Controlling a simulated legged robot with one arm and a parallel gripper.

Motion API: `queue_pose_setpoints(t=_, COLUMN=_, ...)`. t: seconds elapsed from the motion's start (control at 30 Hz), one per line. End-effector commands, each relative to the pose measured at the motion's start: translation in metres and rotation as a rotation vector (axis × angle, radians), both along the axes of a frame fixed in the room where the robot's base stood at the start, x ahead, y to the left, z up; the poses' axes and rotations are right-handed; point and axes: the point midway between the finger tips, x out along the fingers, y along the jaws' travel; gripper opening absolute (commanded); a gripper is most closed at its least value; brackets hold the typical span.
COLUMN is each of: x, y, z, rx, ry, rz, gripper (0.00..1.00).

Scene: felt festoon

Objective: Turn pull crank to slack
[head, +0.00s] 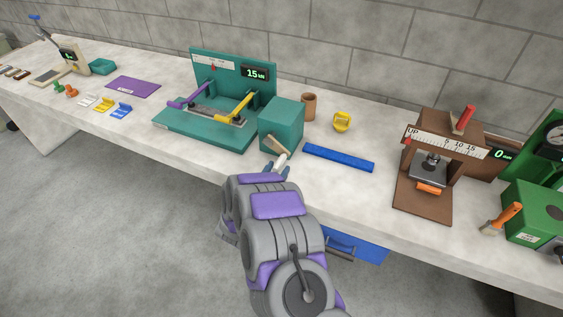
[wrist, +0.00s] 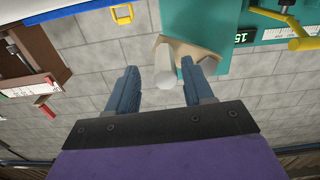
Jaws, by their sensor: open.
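The pull crank is a tan arm (head: 277,145) with a pale knob (head: 281,160) on the front of a teal box (head: 283,122). This box joins the right of a teal stand (head: 235,70) with purple and yellow clamp handles. The stand's display (head: 255,73) reads 15, and a red pointer (head: 213,67) sits on its white scale. My gripper (head: 276,167) is at the crank. In the wrist view my gripper (wrist: 159,66) is open, with the knob (wrist: 165,66) between its blue fingers, closer to the right one. The knob shows gaps to both fingers.
A blue bar (head: 339,158) lies right of the box. A brown cup (head: 308,106) and a yellow ring-shaped object (head: 342,121) stand behind. A brown press (head: 425,195) and a green machine (head: 533,210) are further right. Small clips and a purple mat (head: 133,86) lie left.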

Motion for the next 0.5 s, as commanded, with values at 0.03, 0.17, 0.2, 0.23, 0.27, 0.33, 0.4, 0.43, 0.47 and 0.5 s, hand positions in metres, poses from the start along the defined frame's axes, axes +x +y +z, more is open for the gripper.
queue_pose_setpoints(t=0.03, x=0.009, y=-0.003, z=-0.002, rx=-0.002, ry=0.001, rz=-0.002, gripper=0.52)
queue_pose_setpoints(t=0.17, x=0.028, y=-0.006, z=-0.002, rx=-0.006, ry=-0.001, rz=-0.001, gripper=0.52)
queue_pose_setpoints(t=0.2, x=0.033, y=-0.007, z=-0.002, rx=-0.006, ry=-0.002, rz=-0.001, gripper=0.52)
queue_pose_setpoints(t=0.23, x=0.036, y=-0.008, z=-0.002, rx=-0.005, ry=-0.002, rz=-0.001, gripper=0.52)
queue_pose_setpoints(t=0.27, x=0.039, y=-0.009, z=-0.002, rx=-0.005, ry=-0.001, rz=-0.001, gripper=0.52)
queue_pose_setpoints(t=0.33, x=0.043, y=-0.010, z=-0.002, rx=-0.005, ry=0.002, rz=0.001, gripper=0.52)
queue_pose_setpoints(t=0.4, x=0.046, y=-0.011, z=-0.002, rx=-0.005, ry=0.003, rz=0.002, gripper=0.52)
queue_pose_setpoints(t=0.43, x=0.047, y=-0.012, z=-0.002, rx=-0.005, ry=0.003, rz=0.002, gripper=0.52)
queue_pose_setpoints(t=0.47, x=0.048, y=-0.013, z=-0.002, rx=-0.004, ry=0.003, rz=0.002, gripper=0.52)
queue_pose_setpoints(t=0.5, x=0.048, y=-0.014, z=-0.002, rx=-0.003, ry=0.003, rz=0.002, gripper=0.52)
